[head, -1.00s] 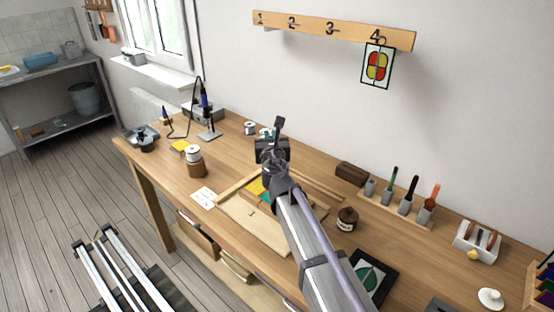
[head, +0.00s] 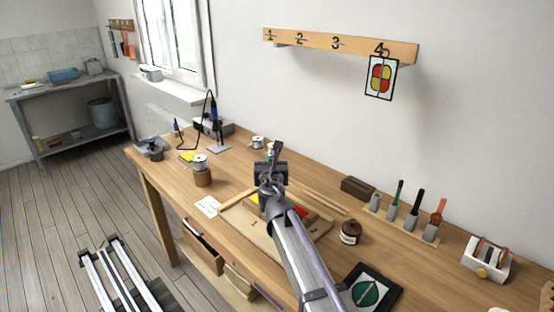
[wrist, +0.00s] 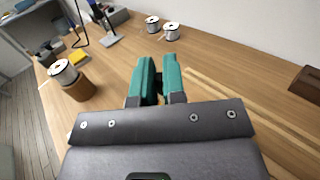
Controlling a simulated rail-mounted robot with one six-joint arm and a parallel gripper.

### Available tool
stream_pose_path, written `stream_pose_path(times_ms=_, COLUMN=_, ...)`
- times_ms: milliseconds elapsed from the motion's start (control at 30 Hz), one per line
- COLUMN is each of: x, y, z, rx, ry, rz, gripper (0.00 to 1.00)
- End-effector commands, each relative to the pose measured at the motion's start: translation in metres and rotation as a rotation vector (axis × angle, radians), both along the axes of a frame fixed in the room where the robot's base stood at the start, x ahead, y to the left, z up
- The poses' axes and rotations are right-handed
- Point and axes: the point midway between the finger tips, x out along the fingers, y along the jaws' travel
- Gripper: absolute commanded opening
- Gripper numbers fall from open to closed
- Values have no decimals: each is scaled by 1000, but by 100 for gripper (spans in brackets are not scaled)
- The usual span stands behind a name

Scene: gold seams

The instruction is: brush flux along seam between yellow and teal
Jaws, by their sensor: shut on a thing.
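My gripper (head: 272,160) is above the workbench, beyond the work board (head: 257,225), in the head view. In the wrist view its teal fingers (wrist: 159,80) are close together on a small dark thing (wrist: 160,99), mostly hidden, which I cannot identify. On the board, a yellow piece (head: 252,198) shows left of my arm and a red piece (head: 298,211) right of it. My arm covers the middle, so the teal piece and the yellow-teal seam are hidden. A brown labelled jar (head: 351,233) stands right of the board. The wrist view does not show the board.
A holder (head: 408,226) with upright tools and an empty-looking left cup stands behind the jar. A dark block (head: 357,188) is near the wall. A spool (head: 201,162) sits on a brown stand at left. A soldering iron stand (head: 218,148) is behind it. A dark-framed leaf panel (head: 370,289) lies in front.

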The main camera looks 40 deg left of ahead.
Motion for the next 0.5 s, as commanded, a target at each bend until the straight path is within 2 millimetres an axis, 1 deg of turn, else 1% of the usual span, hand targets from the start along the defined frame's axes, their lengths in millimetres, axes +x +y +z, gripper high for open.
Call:
stream_pose_path(times_ms=33, x=-8, y=0, z=0, rx=0, ry=0, rz=2, gripper=0)
stream_pose_path(times_ms=200, x=-29, y=3, z=0, rx=0, ry=0, rz=2, gripper=0)
stream_pose_path(times_ms=400, x=-46, y=4, z=0, rx=0, ry=0, rz=0, gripper=0)
stream_pose_path(times_ms=500, x=-50, y=5, z=0, rx=0, ry=0, rz=0, gripper=0)
